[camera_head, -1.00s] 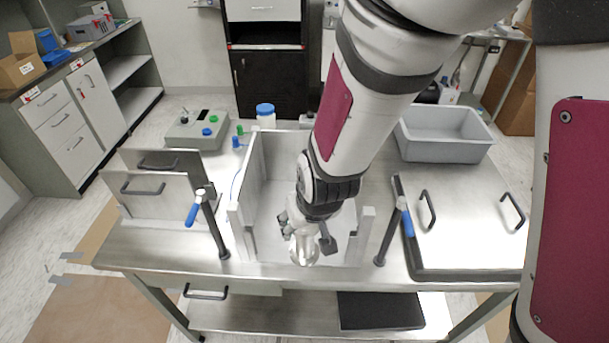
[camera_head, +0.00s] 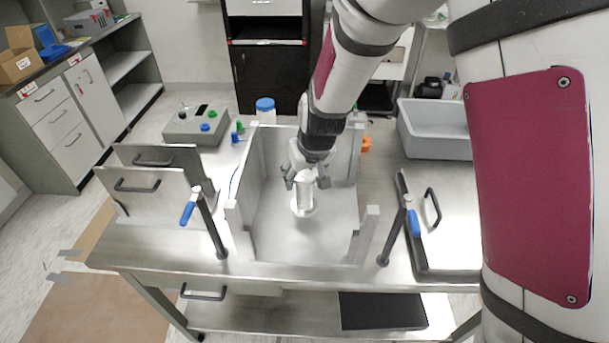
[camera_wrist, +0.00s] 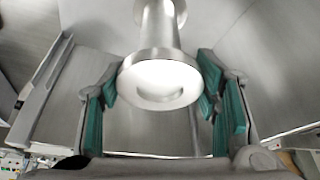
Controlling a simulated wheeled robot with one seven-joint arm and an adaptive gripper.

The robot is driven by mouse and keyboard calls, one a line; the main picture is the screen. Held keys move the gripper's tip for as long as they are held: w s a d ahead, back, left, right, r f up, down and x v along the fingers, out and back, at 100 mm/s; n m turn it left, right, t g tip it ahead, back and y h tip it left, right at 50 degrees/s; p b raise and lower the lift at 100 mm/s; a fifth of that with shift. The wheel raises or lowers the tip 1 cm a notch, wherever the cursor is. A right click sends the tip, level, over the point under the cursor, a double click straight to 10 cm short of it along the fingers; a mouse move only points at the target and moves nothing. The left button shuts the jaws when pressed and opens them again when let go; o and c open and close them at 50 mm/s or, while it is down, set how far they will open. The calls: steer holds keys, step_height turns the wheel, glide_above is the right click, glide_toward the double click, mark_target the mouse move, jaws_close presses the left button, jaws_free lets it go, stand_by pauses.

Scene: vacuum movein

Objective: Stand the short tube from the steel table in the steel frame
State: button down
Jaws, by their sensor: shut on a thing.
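The short tube (camera_head: 303,190) is a shiny steel piece with a round flange at each end. My gripper (camera_head: 306,178) is shut on it, and the fingers sit on both sides of the near flange in the wrist view (camera_wrist: 160,85). The tube is upright in the head view, inside the steel frame (camera_head: 246,222), about midway between its side walls. I cannot tell whether its lower flange touches the floor of the frame or hangs just above it. The frame stands on the steel table (camera_head: 165,245) and is open at the top and front.
Two clamps with blue handles (camera_head: 188,213) (camera_head: 413,222) flank the frame's front. Handled steel panels (camera_head: 135,198) stand at left. A handled plate (camera_head: 440,250) and grey bin (camera_head: 436,130) are at right. A control box (camera_head: 195,127) and blue-capped bottle (camera_head: 265,108) are behind.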

steer(key=shift+w, duration=0.3)
steer(key=shift+w+f, duration=0.15)
steer(key=shift+f, duration=1.65)
steer(key=c, duration=0.6)
jaws_free()
steer(key=shift+f, duration=0.1)
steer(key=p+v, duration=0.1)
steer(key=v, duration=1.1)
steer(key=shift+r, duration=0.25)
